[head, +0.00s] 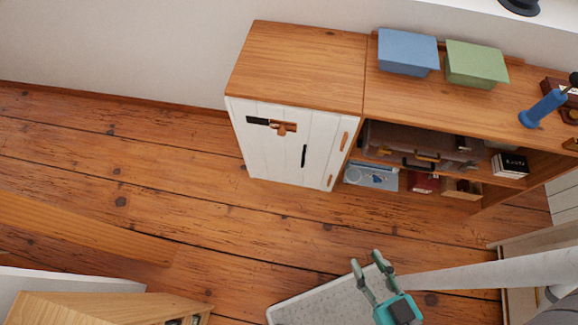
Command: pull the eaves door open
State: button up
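The eaves door (267,153) is a white planked door on the front of a low wooden cabinet, left of centre in the head view. It looks shut. A slim black upright handle (304,156) is on its right half. A brown wooden latch piece (284,128) and a black plate (257,121) sit near its top. Two wooden hinge-like pieces (345,141) are along the right edge. My gripper (367,262) is open and empty, well in front of the door and to its right, touching nothing that I can see.
Open shelves right of the door hold a brown suitcase (410,140) and books. A blue box (408,52) and a green box (476,64) stand on top. Wooden furniture (110,308) is at lower left. The plank floor (200,205) before the door is clear.

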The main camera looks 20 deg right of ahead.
aim_at(270, 157)
jog(key=k+j, duration=0.1)
jog(key=i+j+u, duration=0.1)
jog(key=i+u, duration=0.2)
jog(key=i, duration=0.2)
jog(key=i+u, duration=0.3)
jog(key=i, duration=0.25)
